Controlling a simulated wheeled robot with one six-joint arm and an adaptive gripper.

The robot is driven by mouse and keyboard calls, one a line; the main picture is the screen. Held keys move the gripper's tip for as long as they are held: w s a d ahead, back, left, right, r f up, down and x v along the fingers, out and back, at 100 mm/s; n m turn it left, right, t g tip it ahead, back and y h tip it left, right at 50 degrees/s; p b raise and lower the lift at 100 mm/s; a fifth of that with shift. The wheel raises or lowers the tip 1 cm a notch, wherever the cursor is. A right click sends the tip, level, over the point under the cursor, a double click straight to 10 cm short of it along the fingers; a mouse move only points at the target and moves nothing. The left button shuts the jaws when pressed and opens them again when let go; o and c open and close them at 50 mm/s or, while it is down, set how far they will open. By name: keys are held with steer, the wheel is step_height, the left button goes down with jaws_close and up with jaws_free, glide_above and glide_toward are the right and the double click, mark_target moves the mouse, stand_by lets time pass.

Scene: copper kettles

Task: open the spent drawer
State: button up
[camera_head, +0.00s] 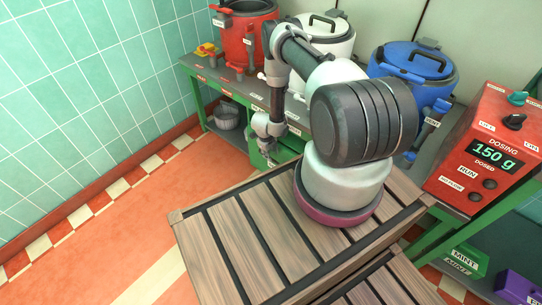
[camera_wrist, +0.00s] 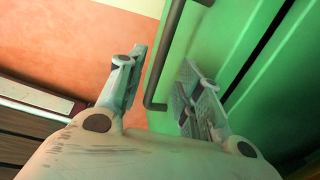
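A green drawer front (camera_wrist: 225,50) fills the right of the wrist view. A dark bar handle (camera_wrist: 163,55) stands out from it. My gripper (camera_wrist: 165,65) is open, with one finger to the left of the handle and the other to its right, on the drawer side. The bar runs between the fingers, and I see a gap on the left side; contact on the right is unclear. In the head view my gripper (camera_head: 267,143) is low beside the green drawer unit (camera_head: 285,148) under the bench. The drawer looks shut; its label is not readable.
Red (camera_head: 245,35), white (camera_head: 325,35) and blue (camera_head: 410,65) kettles stand on the green bench. A red dosing box (camera_head: 490,150) reads 150 g at the right. A metal bowl (camera_head: 227,115) sits on the lower shelf. Orange floor (camera_head: 110,230) is clear at left.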

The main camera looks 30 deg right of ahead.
steer(key=shift+w+d+f, duration=0.1)
steer(key=shift+d+f, duration=0.15)
steer(key=shift+f, duration=0.9)
steer(key=shift+w+d+f, duration=0.1)
steer(key=shift+d+f, duration=0.1)
steer(key=shift+f, duration=0.9)
jaws_close()
